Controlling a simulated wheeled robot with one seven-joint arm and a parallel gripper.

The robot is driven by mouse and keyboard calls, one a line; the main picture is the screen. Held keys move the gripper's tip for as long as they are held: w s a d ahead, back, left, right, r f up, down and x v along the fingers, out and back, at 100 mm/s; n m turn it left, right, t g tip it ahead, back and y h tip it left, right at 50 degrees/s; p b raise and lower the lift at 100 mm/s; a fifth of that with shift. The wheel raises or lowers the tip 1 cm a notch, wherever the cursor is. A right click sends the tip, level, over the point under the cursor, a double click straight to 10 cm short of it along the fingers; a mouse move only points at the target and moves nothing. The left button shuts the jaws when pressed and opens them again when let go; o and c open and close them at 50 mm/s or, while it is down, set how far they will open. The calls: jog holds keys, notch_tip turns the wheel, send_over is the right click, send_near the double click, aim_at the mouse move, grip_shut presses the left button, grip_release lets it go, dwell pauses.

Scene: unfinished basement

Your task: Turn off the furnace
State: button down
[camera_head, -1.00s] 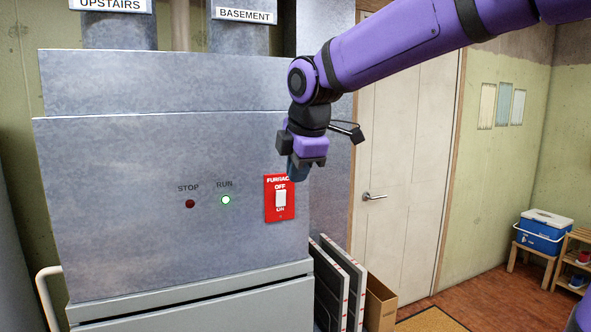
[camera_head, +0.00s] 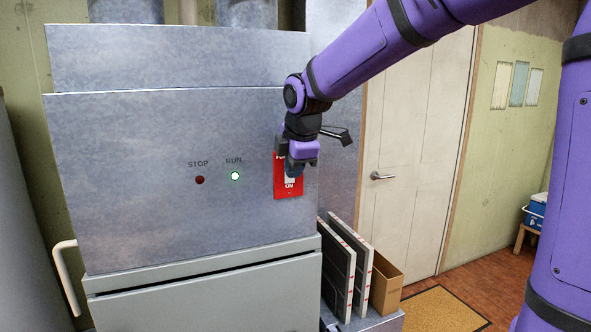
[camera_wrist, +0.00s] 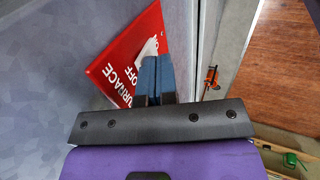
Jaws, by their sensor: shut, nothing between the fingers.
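The furnace (camera_head: 130,150) is a large grey metal cabinet. Its green RUN light (camera_head: 235,176) is lit and its red STOP light (camera_head: 200,180) looks dark. A red switch plate (camera_head: 281,188) is at the right of its front; it also shows in the wrist view (camera_wrist: 112,68), with the words FURNACE and OFF. My gripper (camera_head: 296,170) is shut and empty, in front of the plate, hiding most of the white switch. In the wrist view its blue fingertips (camera_wrist: 154,62) overlap the plate beside the OFF word. I cannot tell whether they touch the switch.
Framed filters (camera_head: 345,268) and a cardboard box (camera_head: 386,284) stand right of the furnace. A white door (camera_head: 415,150) is behind them. A mat (camera_head: 440,308) lies on the wooden floor. A blue cooler (camera_head: 537,212) is at the far right.

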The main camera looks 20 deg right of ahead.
jog(key=shift+w+r, duration=0.1)
jog(key=shift+w, duration=0.2)
dwell(0.4)
jog(key=shift+r, duration=0.8)
jog(key=shift+r, duration=0.1)
jog(key=v, duration=1)
jog(key=shift+r, duration=0.25)
jog(key=shift+s, duration=0.15)
